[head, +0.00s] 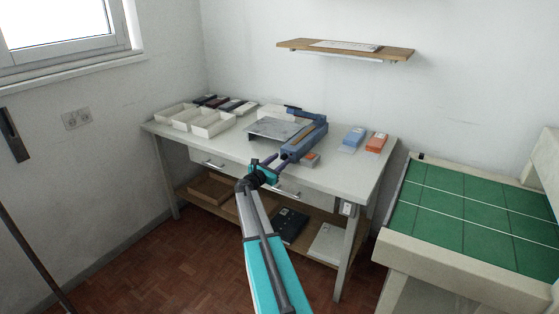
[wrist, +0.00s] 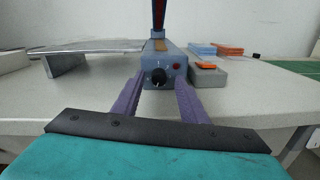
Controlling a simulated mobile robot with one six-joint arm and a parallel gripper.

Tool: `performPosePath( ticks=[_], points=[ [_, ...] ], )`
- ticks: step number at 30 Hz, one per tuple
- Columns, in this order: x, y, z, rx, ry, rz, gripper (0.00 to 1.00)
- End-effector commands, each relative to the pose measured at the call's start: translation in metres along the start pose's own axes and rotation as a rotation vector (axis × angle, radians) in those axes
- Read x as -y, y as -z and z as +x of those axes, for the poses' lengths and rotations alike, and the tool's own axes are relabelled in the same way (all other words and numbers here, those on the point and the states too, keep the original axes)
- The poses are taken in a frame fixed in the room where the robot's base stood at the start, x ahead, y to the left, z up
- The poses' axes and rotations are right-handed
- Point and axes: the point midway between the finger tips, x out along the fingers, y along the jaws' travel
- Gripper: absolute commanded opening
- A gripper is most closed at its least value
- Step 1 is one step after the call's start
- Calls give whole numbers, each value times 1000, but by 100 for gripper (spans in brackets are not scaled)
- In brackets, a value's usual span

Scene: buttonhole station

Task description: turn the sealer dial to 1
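The blue-grey sealer (head: 304,141) stands on the table, its long arm pointing to the back right. In the wrist view its front face (wrist: 148,66) is straight ahead, with a round black dial (wrist: 158,77) low in the middle. A pale mark shows on the dial, but the numbers are too small to read. My gripper (wrist: 159,84) is open, its two purple fingers to the left and right of the dial, with nothing visibly held. I cannot tell how far the fingertips are from the face. In the head view my gripper (head: 274,160) is at the table's front edge, before the sealer.
A red button or lamp (wrist: 177,66) is right of the dial. A grey block with an orange top (wrist: 207,74) stands close right of the sealer. A metal stand (head: 272,129) is on its left. Blue (head: 353,137) and orange (head: 376,142) packs lie further right on the table (head: 343,165).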

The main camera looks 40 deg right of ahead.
Motion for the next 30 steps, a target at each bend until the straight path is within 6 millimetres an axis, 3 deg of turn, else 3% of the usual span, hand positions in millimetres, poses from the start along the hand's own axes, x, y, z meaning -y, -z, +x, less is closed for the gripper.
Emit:
performPosePath(
  ticks=[6, 15, 16, 23, 25, 30],
  points=[
    [-1, 0, 12, 0, -1, 0, 39],
    [0, 0, 12, 0, 0, 0, 39],
    [0, 0, 12, 0, 0, 0, 37],
    [0, 0, 12, 0, 1, 0, 0],
    [-2, 0, 2, -1, -2, 0, 0],
    [1, 0, 12, 0, 2, -8, 0]
  ],
)
